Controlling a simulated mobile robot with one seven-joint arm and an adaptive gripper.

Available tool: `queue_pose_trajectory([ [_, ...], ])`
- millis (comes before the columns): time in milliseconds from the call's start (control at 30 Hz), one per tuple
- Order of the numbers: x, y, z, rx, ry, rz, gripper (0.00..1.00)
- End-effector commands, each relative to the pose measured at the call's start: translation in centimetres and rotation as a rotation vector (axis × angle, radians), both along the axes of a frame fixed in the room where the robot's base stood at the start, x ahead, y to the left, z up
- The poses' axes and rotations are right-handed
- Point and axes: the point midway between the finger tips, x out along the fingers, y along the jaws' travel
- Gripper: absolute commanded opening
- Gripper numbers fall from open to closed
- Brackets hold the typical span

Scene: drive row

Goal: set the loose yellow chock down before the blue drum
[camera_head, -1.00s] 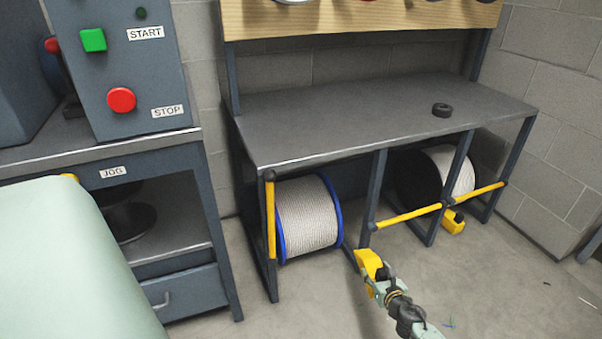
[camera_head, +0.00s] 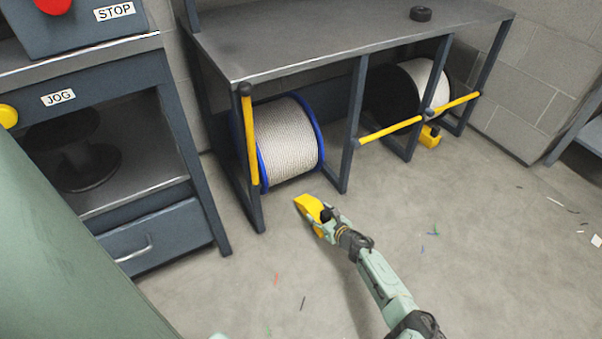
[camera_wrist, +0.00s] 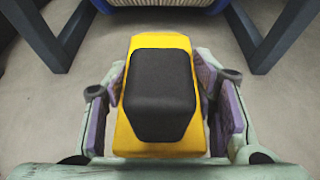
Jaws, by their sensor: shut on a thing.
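The loose yellow chock (camera_head: 307,207) is in my gripper (camera_head: 325,217), just in front of the bench bay with the blue drum (camera_head: 318,135). The drum has blue rims and is wound with pale rope. In the wrist view the chock (camera_wrist: 124,135) shows a black pad on top, and the purple-lined fingers of my gripper (camera_wrist: 160,98) press on its two sides. The drum's lower edge (camera_wrist: 160,3) shows at the top of that view, apart from the chock. I cannot tell whether the chock touches the floor.
Yellow bar (camera_head: 248,135) stands upright at the drum's bay; another yellow bar (camera_head: 390,130) lies across the neighbouring bay. A second drum (camera_head: 425,85) and another yellow chock (camera_head: 430,137) are at right. Bench legs (camera_head: 352,130) flank the bay. The floor (camera_head: 480,230) at right is mostly clear.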

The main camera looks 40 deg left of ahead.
Motion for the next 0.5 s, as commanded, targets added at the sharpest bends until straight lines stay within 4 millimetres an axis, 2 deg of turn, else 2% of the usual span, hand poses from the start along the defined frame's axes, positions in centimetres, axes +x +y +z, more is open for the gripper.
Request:
queue_pose_trajectory([
  [33, -0.1, 0.1, -1.8, 0.002, 0.001, 0.001, 0.08],
  [167, -0.1, 0.1, -4.5, 0.002, 0.002, 0.000, 0.08],
  [233, 0.6, 1.6, -3.8, 0.000, -0.005, 0.006, 0.08],
  [500, 2.7, 6.7, -3.9, -0.001, -0.004, 0.005, 0.08],
])
